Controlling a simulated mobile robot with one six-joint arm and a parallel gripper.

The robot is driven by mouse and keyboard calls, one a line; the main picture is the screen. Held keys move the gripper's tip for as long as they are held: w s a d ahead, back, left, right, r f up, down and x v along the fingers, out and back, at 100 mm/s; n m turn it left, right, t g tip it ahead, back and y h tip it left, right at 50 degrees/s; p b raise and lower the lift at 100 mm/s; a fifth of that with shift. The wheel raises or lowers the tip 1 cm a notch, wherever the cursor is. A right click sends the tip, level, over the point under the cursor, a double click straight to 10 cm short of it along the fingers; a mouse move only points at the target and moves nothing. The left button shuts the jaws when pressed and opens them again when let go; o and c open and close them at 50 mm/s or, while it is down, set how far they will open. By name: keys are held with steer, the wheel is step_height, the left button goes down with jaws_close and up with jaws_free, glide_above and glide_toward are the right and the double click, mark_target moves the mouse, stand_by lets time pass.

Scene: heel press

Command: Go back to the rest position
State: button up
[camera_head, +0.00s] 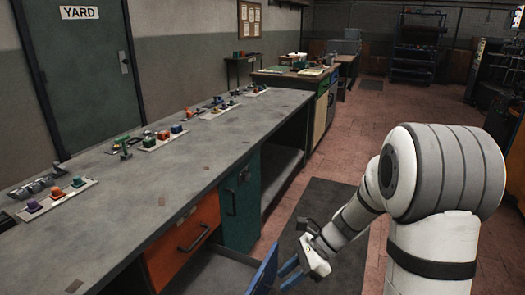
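My gripper (283,276) is at the bottom of the picture, low beside the front of the long workbench (205,150). Its two blue fingers point left and down and stand apart, with nothing seen between them. Just left of the fingertips is the blue front of a pulled-out drawer (263,273). The fingertips look close to this front; I cannot tell whether they touch it. My white and grey arm reaches down from the right. The open drawer's grey inside (212,272) looks empty where it shows; its near part is cut off.
On the bench are rows of small coloured blocks on pale strips (58,195), (163,138) and grey metal pieces (33,186). An orange drawer (184,240) and a green cupboard door (240,200) look shut. A dark mat (318,205) and clear red floor lie right of the bench.

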steer(key=s+d+r+n+t+h+p, duration=0.1)
steer(key=s+d+r+n+h+p, duration=0.2)
steer(key=r, duration=0.4)
steer(key=s+d+r+n+t+h+p, duration=0.2)
steer(key=s+r+n+h+p, duration=0.1)
steer(key=s+r+n, duration=0.3)
steer(key=s+d+r+n+t+h+p, duration=0.1)
steer(key=s+d+r+n+h+p, duration=0.1)
steer(key=r+n, duration=0.6)
steer(key=s+d+r+p, duration=0.1)
steer(key=s+p, duration=0.1)
steer(key=shift+s+d+h, duration=0.3)
steer(key=shift+s+h, duration=0.1)
